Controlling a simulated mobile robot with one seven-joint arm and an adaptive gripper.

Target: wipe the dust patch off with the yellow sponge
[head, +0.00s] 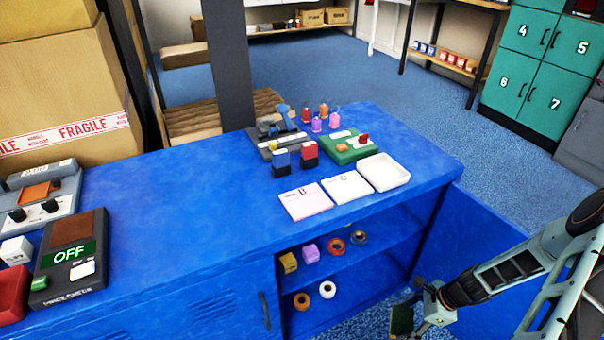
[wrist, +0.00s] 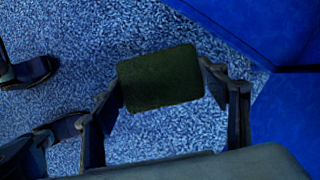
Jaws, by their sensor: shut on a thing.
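My gripper (head: 420,310) is low at the bottom right of the head view, beside the right end of the blue bench and below its top. It is shut on the sponge (head: 402,319), which shows a dark green face and a thin yellow edge. In the wrist view the sponge (wrist: 160,78) is a dark green block held between both fingers, with blue carpet behind it. I cannot make out a dust patch in either view.
The blue bench (head: 190,190) has open shelves with rolls and small boxes. Bare bench top lies mid-left. Green lockers (head: 525,60) stand behind.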

